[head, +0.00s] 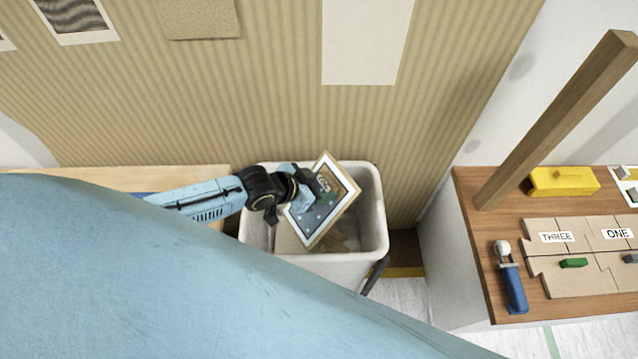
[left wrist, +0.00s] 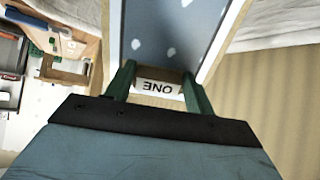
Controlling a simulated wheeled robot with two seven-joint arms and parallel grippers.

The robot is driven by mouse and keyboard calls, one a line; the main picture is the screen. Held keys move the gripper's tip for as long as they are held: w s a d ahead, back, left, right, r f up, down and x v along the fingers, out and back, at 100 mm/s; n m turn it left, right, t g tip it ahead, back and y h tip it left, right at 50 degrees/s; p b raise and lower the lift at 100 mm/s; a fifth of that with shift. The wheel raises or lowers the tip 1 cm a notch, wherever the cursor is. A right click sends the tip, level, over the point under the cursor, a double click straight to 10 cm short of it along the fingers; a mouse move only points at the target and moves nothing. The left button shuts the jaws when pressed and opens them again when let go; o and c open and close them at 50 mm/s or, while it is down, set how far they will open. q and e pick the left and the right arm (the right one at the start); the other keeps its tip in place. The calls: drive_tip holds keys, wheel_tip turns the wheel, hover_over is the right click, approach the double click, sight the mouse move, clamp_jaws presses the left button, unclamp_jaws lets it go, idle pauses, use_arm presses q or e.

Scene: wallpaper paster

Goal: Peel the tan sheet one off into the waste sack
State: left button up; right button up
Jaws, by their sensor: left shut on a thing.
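My left gripper (head: 313,190) is shut on the label tab marked ONE of a sheet (head: 325,212) and holds it tilted over the waste sack. The sheet has a tan edge, a white band and a blue-grey middle with white spots. The left wrist view shows the sheet (left wrist: 170,38) beyond my green fingers, with the ONE label (left wrist: 159,87) between them. The white waste sack (head: 371,215) stands open below, against the striped wall. Something tan and crumpled lies inside it, partly hidden by the sheet. My right gripper is not in view.
A wooden table (head: 490,222) at right bears tan boards labelled THREE and ONE (head: 597,262), a blue-handled roller (head: 514,287), a yellow block (head: 563,181) and an upright wooden post (head: 560,115). Several patches hang on the striped wall (head: 270,80). My large blue arm covers the lower left.

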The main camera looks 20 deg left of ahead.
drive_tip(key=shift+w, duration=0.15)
use_arm(q)
drive_tip(key=o, duration=1.1)
drive_tip(key=shift+c, duration=0.2)
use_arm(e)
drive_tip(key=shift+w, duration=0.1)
use_arm(q)
drive_tip(key=p+v, duration=0.4)
drive_tip(key=v, duration=0.9)
drive_tip(key=shift+s, duration=0.15)
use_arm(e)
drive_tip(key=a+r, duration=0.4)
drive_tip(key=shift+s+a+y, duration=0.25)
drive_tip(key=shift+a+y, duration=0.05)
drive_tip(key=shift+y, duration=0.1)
use_arm(q)
drive_tip(key=shift+a+r, duration=0.1)
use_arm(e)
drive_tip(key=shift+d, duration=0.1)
